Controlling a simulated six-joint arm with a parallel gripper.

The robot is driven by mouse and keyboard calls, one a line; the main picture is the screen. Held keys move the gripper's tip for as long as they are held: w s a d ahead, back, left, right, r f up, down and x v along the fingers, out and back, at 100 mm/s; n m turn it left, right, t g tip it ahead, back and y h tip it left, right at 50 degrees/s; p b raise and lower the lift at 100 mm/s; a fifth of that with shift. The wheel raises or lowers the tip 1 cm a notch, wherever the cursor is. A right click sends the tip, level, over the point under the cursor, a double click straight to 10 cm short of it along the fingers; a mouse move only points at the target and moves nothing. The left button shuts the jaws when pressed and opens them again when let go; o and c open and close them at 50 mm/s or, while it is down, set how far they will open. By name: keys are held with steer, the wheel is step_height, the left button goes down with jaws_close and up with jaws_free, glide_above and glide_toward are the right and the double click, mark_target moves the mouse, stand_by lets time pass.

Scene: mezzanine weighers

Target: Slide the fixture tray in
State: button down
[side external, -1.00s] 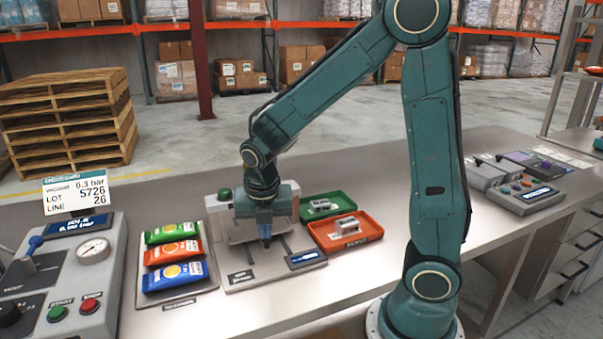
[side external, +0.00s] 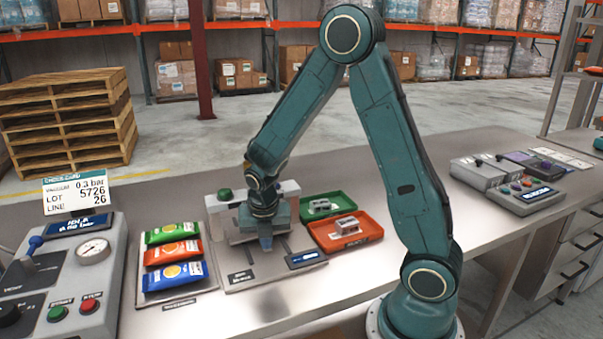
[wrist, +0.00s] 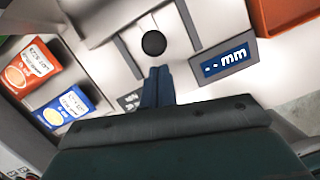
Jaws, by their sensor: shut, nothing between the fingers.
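The fixture tray (side external: 238,238) is a light grey plate at the sealing or measuring station, partly hidden behind my gripper in the side view. In the wrist view the tray (wrist: 120,20) lies at the top, with a dark round knob (wrist: 153,43) near its front edge. Two dark rail slots run along the station's base plate (side external: 262,274). My gripper (side external: 266,247) points down over the station, low in front of the tray. In the wrist view its shut, empty fingertips (wrist: 158,72) are just short of the knob; whether they touch it is unclear.
A small display (wrist: 222,62) sits right of the rails. Colored pouches (side external: 172,255) lie on a panel to the left. Green (side external: 341,199) and orange (side external: 372,225) trays holding metal parts are at the right. A gauge console (side external: 100,270) stands far left. The front counter is clear.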

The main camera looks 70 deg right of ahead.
steer(key=shift+w+d, duration=0.15)
steer(key=shift+d, duration=0.1)
steer(key=shift+w+d, duration=1.5)
steer(key=shift+r, duration=0.1)
steer(key=shift+s+a+r, duration=0.1)
steer(key=shift+s+a, duration=0.25)
steer(key=shift+a, duration=0.3)
steer(key=shift+s+a+r, duration=0.1)
steer(key=shift+s+a, duration=0.3)
steer(key=shift+a, duration=0.3)
steer(key=shift+s+a+r, duration=0.1)
steer(key=shift+s+a, duration=0.25)
steer(key=shift+a, duration=0.3)
steer(key=v, duration=0.9)
steer(key=shift+s+r, duration=0.15)
